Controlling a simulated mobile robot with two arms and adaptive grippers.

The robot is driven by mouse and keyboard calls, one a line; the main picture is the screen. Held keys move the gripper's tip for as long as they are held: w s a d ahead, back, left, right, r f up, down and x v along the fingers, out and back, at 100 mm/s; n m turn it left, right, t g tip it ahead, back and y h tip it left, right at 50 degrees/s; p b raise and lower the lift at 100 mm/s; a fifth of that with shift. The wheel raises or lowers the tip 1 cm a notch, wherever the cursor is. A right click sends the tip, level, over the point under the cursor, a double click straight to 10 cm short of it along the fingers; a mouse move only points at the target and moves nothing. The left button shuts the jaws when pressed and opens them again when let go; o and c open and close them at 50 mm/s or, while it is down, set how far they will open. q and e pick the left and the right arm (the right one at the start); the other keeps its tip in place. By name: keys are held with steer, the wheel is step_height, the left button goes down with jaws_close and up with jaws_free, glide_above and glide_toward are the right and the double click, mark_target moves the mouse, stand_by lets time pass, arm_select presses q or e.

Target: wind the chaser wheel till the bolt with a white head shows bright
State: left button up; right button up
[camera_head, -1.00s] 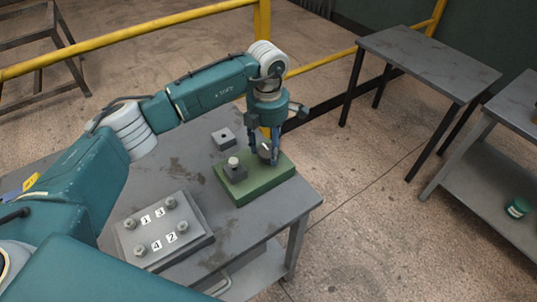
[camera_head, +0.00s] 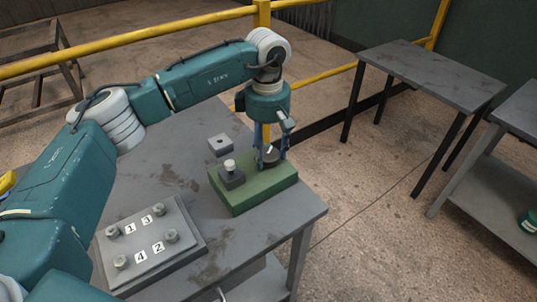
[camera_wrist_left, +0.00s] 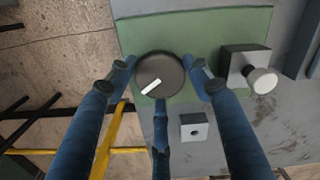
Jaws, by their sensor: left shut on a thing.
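The chaser wheel (camera_head: 271,155) is a dark round disc on the right part of a green block (camera_head: 262,192). In the left wrist view the wheel (camera_wrist_left: 158,70) bears a white mark slanting up to the right. My left gripper (camera_head: 271,150) points down, its three blue fingers shut around the wheel's rim. The bolt with a white head (camera_head: 229,164) stands upright in a dark grey square block on the green block's left part. Its head also shows in the left wrist view (camera_wrist_left: 262,80), pale and dull, with no clear glow. My right gripper is out of view.
A grey plate (camera_head: 189,254) with several bolts and number labels lies on the near table. A small grey block with a hole (camera_head: 221,144) sits behind the green block. The table's right edge is close to the green block. A yellow rail (camera_head: 150,32) runs behind.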

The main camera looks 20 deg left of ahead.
mark_target(265, 152)
arm_select(q)
steer(key=shift+a+m+b, duration=0.3)
steer(key=shift+m+b, duration=0.1)
steer(key=shift+m, duration=0.6)
steer(key=shift+w, duration=0.1)
steer(key=o, duration=0.9)
steer(key=shift+c, duration=0.2)
steer(key=shift+o, duration=1.4)
steer(key=shift+a, duration=0.15)
steer(key=shift+r, duration=0.25)
step_height(265, 152, up, 12)
steer(key=shift+f, duration=0.2)
